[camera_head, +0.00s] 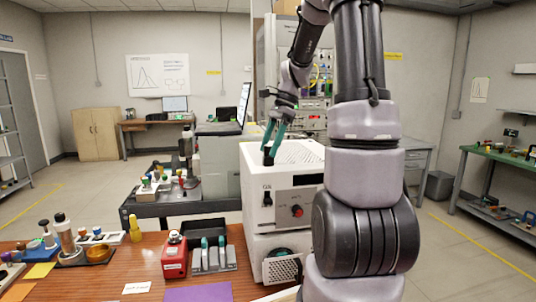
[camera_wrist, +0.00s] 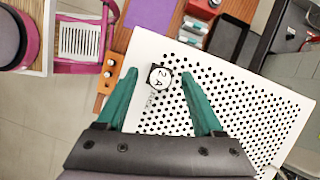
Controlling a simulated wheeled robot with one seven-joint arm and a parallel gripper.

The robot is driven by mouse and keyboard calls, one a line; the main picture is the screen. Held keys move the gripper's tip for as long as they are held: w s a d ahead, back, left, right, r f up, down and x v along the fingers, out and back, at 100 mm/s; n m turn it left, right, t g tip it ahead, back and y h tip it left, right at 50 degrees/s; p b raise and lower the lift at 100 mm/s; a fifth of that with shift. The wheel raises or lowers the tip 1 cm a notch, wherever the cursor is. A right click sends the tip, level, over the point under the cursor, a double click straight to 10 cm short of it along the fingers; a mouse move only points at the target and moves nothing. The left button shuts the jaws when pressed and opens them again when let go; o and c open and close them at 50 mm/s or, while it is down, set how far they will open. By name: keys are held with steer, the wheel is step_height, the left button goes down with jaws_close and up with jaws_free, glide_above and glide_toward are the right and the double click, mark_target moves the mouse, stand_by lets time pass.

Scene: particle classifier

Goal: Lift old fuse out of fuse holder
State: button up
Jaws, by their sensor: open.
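A white cabinet (camera_head: 285,160) with a perforated top stands at the table's far edge; the perforated top (camera_wrist: 240,100) also fills the middle of the wrist view. A small round cap marked "2 A" (camera_wrist: 160,78), dark around its rim, sits on that top beside small printed lettering; it appears to be the old fuse in its holder. My gripper (camera_wrist: 158,82) has its teal fingers apart, one on each side of the cap, with gaps visible. In the head view my gripper (camera_head: 271,142) is over the cabinet top. The fuse body and the holder's inside are hidden.
A red box (camera_head: 174,257), a grey rack (camera_head: 213,259) and a black tray (camera_head: 209,231) stand left of the cabinet. A purple sheet (camera_head: 198,292) lies in front. Several jars and tools crowd the table's left end. A dark cart (camera_head: 190,206) stands behind.

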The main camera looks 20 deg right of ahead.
jaws_close()
step_height(320, 180, up, 10)
stand_by(0.6)
